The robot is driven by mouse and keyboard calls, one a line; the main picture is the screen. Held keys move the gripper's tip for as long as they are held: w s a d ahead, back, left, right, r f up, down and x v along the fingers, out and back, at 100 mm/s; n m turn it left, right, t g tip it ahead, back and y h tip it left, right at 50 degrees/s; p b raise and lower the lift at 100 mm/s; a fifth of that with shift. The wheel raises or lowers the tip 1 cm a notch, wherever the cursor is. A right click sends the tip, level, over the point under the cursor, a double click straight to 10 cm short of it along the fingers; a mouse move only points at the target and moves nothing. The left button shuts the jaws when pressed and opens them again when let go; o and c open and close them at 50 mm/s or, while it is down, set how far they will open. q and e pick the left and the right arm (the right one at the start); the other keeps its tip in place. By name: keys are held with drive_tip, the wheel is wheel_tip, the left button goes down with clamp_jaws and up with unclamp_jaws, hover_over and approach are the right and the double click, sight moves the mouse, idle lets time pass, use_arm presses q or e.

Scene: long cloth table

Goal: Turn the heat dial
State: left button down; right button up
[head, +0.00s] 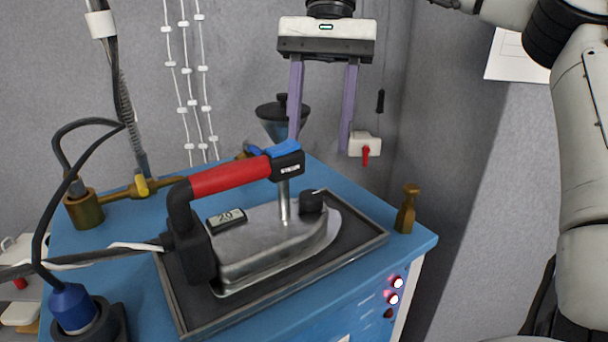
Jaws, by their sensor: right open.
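A steam iron (270,243) with a red and black handle (228,177) stands on a dark tray (360,240) on a blue worktop. A black round dial (312,203) with a white mark sits on top of its silver body, toward the front. A small display (226,219) on the body seems to read 20. My right gripper (319,145) is open and empty, its two purple fingers pointing down. It is above the dial in the picture, apart from it. The left finger's tip is close to the handle's front end in the picture; I cannot tell the depth between them. My left gripper is out of view.
A funnel-topped vessel (282,112) rises behind the handle. A brass piece (407,209) stands at the worktop's right corner. A black hose (80,265) and a blue connector (73,308) are at the left. A wall valve with a red lever (365,147) is behind. Lit buttons (396,290) show on the front.

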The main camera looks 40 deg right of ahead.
sight(311, 193)
drive_tip(key=x, duration=0.6)
drive_tip(key=shift+f, duration=0.15)
drive_tip(key=shift+a+f+b, duration=0.15)
drive_tip(key=shift+f+b, duration=0.15)
drive_tip(key=shift+a+f, duration=0.1)
drive_tip(key=shift+f, duration=0.2)
drive_tip(key=c, duration=1.1)
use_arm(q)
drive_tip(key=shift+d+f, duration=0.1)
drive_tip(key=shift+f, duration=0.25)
use_arm(e)
drive_tip(key=shift+o, duration=0.2)
